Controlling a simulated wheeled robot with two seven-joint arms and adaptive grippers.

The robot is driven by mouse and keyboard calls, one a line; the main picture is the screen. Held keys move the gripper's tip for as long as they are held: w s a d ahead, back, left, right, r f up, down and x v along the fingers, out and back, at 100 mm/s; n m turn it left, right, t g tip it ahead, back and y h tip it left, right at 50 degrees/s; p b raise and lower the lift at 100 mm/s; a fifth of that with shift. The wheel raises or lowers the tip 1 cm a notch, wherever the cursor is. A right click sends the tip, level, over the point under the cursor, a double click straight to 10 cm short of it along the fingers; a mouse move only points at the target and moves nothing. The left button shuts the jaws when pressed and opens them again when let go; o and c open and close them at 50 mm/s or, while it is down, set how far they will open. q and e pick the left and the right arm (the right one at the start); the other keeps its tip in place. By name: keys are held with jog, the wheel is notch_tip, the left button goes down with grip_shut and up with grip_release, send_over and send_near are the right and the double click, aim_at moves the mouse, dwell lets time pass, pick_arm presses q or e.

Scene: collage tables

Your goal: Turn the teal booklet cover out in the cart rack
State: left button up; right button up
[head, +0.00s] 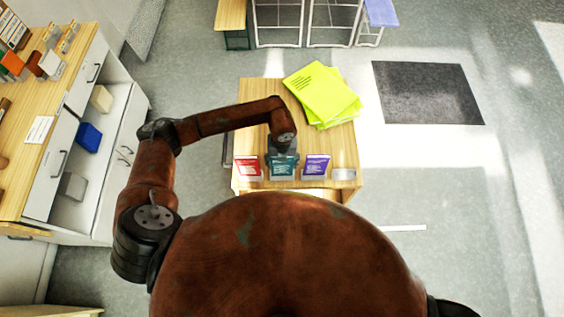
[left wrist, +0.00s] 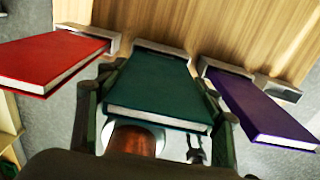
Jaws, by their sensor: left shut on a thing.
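The teal booklet (head: 283,166) stands in the rack at the front of the small wooden table, between a red booklet (head: 248,166) and a purple booklet (head: 315,165). My left gripper (head: 283,148) reaches down over it from above. In the left wrist view the teal booklet (left wrist: 160,90) lies between the two fingers of my left gripper (left wrist: 158,112), which are shut on its sides. Its far end is at a grey rack slot (left wrist: 160,48). In the head view its cover carries pale print facing the camera. My right gripper is not in view.
Lime-green booklets (head: 322,93) lie at the back of the wooden table (head: 252,100). An empty rack slot (head: 344,173) is right of the purple booklet. A cabinet with a wooden top (head: 62,90) stands at left. A dark mat (head: 426,92) lies on open floor at right.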

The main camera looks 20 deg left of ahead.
pick_arm(q)
jog(key=o, duration=1.3)
notch_tip(320, 180, up, 12)
jog(key=shift+r, duration=0.1)
dwell(0.3)
